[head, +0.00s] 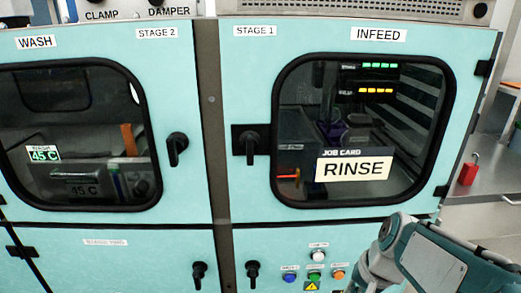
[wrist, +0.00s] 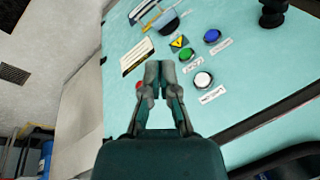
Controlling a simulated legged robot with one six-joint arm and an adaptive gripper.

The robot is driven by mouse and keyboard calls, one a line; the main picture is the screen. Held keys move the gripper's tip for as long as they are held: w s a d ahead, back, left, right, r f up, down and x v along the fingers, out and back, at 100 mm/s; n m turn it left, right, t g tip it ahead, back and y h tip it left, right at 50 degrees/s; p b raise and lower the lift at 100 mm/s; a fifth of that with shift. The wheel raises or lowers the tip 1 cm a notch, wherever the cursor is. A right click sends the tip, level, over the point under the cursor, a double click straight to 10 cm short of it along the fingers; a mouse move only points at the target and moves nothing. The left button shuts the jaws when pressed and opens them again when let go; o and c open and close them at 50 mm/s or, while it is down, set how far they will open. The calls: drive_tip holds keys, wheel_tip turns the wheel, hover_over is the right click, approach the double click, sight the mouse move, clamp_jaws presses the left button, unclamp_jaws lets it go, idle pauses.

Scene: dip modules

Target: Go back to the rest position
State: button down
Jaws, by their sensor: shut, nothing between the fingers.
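In the wrist view my gripper (wrist: 158,68) is shut and empty, its fingertips together in front of the teal button panel. I cannot tell whether the tips touch it. My arm (head: 425,262) shows at the lower right of the head view, and the gripper itself is out of that frame. The buttons near the gripper in the wrist view are blue (wrist: 212,36), green (wrist: 187,54) and white (wrist: 203,79).
The teal cabinet has a wash door (head: 185,105) at left and an infeed door (head: 245,85) at right, both closed. Dark handles (head: 175,148) stick out. The "RINSE" job card (head: 355,168) is on the infeed window. A red padlock (head: 468,170) is at far right.

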drive_tip(key=s+a+r+n+t+h, duration=0.2)
drive_tip(key=s+a+r+n+t, duration=0.1)
drive_tip(key=s+r+n, duration=0.3)
drive_tip(key=s, duration=0.2)
drive_tip(key=shift+s+r, duration=0.2)
drive_tip(key=shift+s, duration=0.2)
